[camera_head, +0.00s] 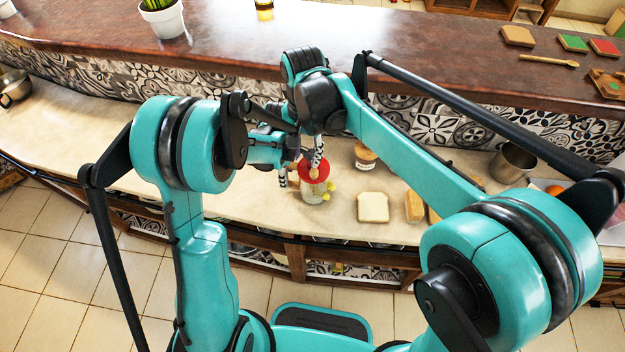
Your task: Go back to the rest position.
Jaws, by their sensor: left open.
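My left gripper (285,178) is open, low over the light counter (90,125), near the left side of a clear jar with a red top (315,187). I cannot tell whether it touches the jar. My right gripper (318,150) is above the red top, below the dark wrist of my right arm. Its jaws are small and partly hidden, so their state is unclear.
A bread slice (373,207), another bread piece (414,207) and a lidded jar (365,155) stand right of the red-topped jar. A metal pot (513,162) is further right. A brown raised ledge (230,45) runs behind. The counter's left stretch is mostly clear.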

